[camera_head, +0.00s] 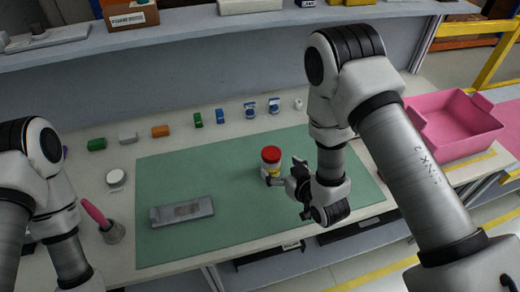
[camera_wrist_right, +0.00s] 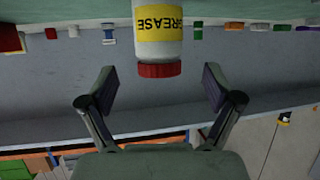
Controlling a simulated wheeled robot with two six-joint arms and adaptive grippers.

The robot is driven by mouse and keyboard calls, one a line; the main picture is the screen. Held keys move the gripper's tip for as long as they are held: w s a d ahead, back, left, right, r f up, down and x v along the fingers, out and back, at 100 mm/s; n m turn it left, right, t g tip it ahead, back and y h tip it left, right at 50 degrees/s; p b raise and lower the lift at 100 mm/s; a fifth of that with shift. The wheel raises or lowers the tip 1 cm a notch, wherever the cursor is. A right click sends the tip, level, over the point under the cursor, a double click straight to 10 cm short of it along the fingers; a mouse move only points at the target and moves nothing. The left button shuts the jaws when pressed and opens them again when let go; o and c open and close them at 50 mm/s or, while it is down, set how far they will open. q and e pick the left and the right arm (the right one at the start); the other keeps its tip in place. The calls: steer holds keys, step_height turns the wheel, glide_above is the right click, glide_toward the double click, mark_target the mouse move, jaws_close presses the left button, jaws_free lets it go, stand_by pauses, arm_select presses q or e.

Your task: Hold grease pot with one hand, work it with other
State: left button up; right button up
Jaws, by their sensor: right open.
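The grease pot (camera_head: 270,161) stands upright on the right part of the green mat (camera_head: 215,160). It is white with a yellow label and a red lid. My right gripper (camera_head: 284,174) is at the pot's right side, with its fingers spread. In the right wrist view the picture is upside down, and the pot (camera_wrist_right: 158,35) shows between and beyond the open fingers of the right gripper (camera_wrist_right: 159,88), apart from both. My left arm comes in at the lower left; its gripper is outside the picture.
A grey metal plate (camera_head: 182,212) lies on the mat's left. A pink-handled tool (camera_head: 101,218) and a round white-topped container (camera_head: 116,178) stand left of the mat. Several small coloured items line the back. A pink bin (camera_head: 455,125) is at the right. The mat's middle is clear.

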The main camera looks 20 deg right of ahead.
mark_target(275, 163)
steer(key=shift+w+a, duration=0.15)
steer(key=shift+w, duration=0.4)
steer(key=shift+w+f+p, duration=0.1)
steer(key=shift+w+p, duration=0.05)
steer(key=shift+p, duration=0.25)
steer(key=shift+w+a+f+p, duration=0.1)
steer(key=shift+w+f+p, duration=0.05)
steer(key=shift+w+p, duration=0.6)
steer(key=x, duration=0.3)
steer(key=shift+w+f+p, duration=0.1)
steer(key=shift+f+p, duration=0.25)
steer(key=shift+p, duration=0.05)
steer(key=shift+w+a+f, duration=0.1)
steer(key=shift+w+f, duration=0.15)
steer(key=shift+s+r, duration=0.15)
steer(key=shift+s, duration=0.05)
steer(key=shift+c, duration=0.6)
steer(key=shift+s, duration=0.1)
steer(key=c, duration=0.5)
arm_select(q)
steer(key=r, duration=0.3)
steer(key=shift+s+d+r, duration=0.1)
steer(key=shift+s+r, duration=0.15)
steer(key=shift+s, duration=0.15)
arm_select(e)
steer(key=c, duration=0.7)
